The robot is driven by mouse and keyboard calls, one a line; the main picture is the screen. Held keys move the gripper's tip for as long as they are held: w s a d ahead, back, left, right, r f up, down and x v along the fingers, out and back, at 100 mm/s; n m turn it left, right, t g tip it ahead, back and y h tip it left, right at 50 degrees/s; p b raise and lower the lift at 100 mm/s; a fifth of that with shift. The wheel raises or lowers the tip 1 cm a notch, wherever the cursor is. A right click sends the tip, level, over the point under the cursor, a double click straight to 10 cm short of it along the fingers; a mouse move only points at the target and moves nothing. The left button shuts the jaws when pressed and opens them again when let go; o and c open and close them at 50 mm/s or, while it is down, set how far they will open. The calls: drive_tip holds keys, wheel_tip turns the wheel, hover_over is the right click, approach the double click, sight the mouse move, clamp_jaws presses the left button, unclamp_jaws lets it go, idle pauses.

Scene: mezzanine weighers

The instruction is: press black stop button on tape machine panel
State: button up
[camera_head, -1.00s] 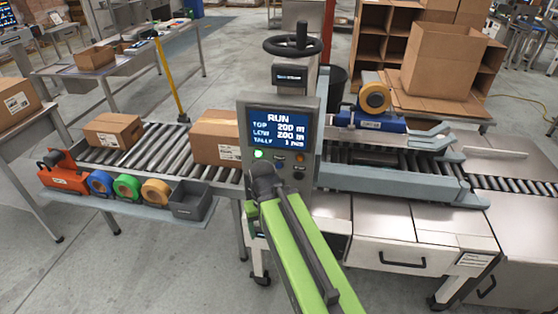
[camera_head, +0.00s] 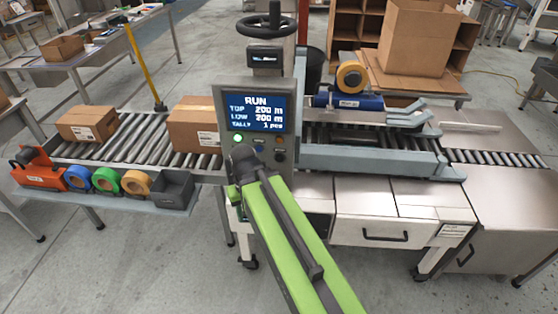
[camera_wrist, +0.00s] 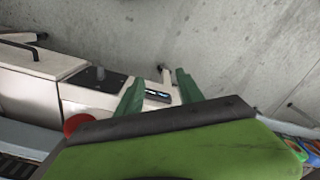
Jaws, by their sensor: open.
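The grey tape machine panel (camera_head: 222,97) stands upright at the centre of the head view. Its blue screen (camera_head: 256,113) reads RUN. Below the screen are a lit green button (camera_head: 238,138), a dark spot (camera_head: 259,140), an orange-red button (camera_head: 279,140) and a black round button (camera_head: 280,155). Their labels are too small to read. My arm reaches up to just below the panel, and its dark end overlaps the panel's lower left. My gripper (camera_wrist: 158,90) is open and empty in the wrist view, fingers apart. Whether it touches the panel cannot be told.
A roller conveyor carries two cardboard boxes (camera_head: 87,123) (camera_head: 195,123) on the left. A shelf below holds coloured tape rolls (camera_head: 107,181) and a grey bin (camera_head: 173,190). The taping machine's bed (camera_head: 380,160) is right of the panel. A handwheel (camera_head: 265,26) stands above.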

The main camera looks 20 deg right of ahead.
clamp_jaws()
idle(1.4)
